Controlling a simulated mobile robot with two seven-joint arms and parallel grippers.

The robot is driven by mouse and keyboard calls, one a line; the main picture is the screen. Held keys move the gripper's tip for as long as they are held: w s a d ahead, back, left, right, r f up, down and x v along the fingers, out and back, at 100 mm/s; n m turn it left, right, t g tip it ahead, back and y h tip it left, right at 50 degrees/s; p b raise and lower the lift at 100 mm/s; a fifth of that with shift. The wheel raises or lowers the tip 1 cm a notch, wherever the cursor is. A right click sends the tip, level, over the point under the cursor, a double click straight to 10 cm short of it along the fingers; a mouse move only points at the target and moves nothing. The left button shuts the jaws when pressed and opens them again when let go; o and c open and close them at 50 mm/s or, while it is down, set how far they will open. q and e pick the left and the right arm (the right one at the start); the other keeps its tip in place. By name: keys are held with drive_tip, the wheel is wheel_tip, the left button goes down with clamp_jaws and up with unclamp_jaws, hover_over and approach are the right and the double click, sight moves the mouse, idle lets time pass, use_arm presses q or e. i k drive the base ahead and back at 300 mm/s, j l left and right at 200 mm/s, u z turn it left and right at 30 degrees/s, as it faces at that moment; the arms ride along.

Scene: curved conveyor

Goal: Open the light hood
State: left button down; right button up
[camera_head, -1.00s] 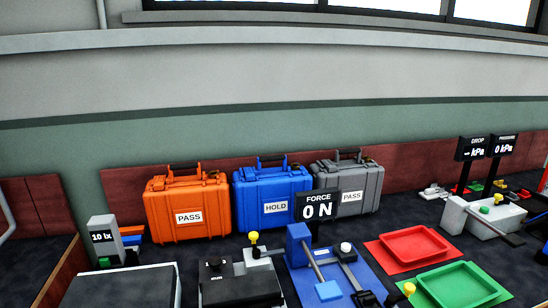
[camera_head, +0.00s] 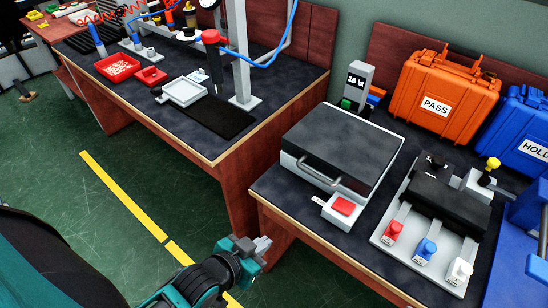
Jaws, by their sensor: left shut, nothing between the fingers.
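The light hood (camera_head: 345,140) is a box with a dark flat lid and pale sides on the near left part of the right bench. Its lid looks shut, with a metal bar handle (camera_head: 332,184) on the front side. A grey post with a "10 lx" display (camera_head: 356,82) stands behind it. My left gripper (camera_head: 262,244) is shut and empty, low in front of the bench edge, below and to the left of the handle and apart from it. My right gripper is not in view.
A small white box with a red top (camera_head: 343,207) sits just in front of the hood. A fixture with red, blue and white knobs (camera_head: 430,222) stands right of it. Orange (camera_head: 440,88) and blue (camera_head: 524,125) cases stand behind. Another bench (camera_head: 215,135) lies left; green floor is open.

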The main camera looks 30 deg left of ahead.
sight(354, 153)
drive_tip(key=u, duration=0.5)
drive_tip(key=k+u, duration=0.1)
drive_tip(key=k, duration=0.25)
drive_tip(key=i+l+u, duration=0.1)
drive_tip(key=l+u, duration=0.15)
drive_tip(key=u, duration=0.15)
drive_tip(key=l+u, duration=0.35)
drive_tip(key=i+j, duration=0.05)
drive_tip(key=j, duration=0.05)
